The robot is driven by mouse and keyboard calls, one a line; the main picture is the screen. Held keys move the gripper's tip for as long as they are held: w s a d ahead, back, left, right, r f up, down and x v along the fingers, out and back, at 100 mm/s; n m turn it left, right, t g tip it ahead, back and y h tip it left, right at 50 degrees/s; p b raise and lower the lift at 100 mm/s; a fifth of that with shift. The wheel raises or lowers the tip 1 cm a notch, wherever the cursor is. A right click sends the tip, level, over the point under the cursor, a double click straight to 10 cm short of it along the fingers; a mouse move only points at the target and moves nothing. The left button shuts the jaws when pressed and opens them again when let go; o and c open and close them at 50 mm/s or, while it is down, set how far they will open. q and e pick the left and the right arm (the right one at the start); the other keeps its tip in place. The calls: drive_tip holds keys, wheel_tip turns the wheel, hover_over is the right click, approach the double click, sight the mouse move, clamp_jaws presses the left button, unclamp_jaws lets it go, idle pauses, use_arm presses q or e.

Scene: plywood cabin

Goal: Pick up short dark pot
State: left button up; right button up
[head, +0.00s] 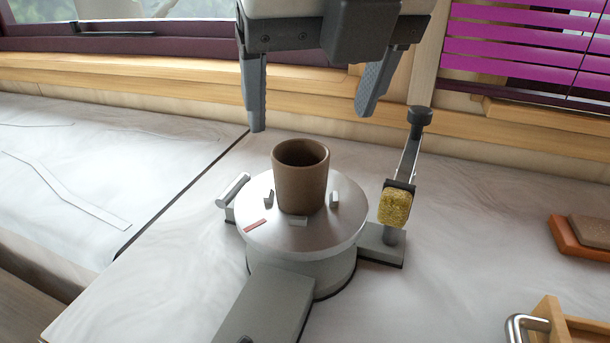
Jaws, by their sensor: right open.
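The short dark pot (300,180) is a brown, open-topped cup shape. It stands upright on a round grey metal turntable (265,236), between small metal clips. My right gripper (312,122) is at the top of the picture with its two fingers pointing down. It is open and empty. Its fingertips are above the pot's rim in the picture, one to the left of the pot and one to the right, and I see no contact. My left gripper is not in view.
An upright arm with a yellow sponge (395,206) stands close to the right of the turntable. A flat grey bar (265,308) extends toward the front. Brown blocks (585,234) and a wooden box with a metal handle (555,325) are at right. The marble-like surface at left is mostly clear.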

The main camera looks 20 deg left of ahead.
sight(301, 165)
drive_tip(key=x, duration=0.9)
drive_tip(key=shift+w+a+f+p, duration=0.1)
drive_tip(key=shift+a+f+p, duration=0.15)
drive_tip(key=shift+f+p, duration=0.1)
drive_tip(key=c, duration=1.1)
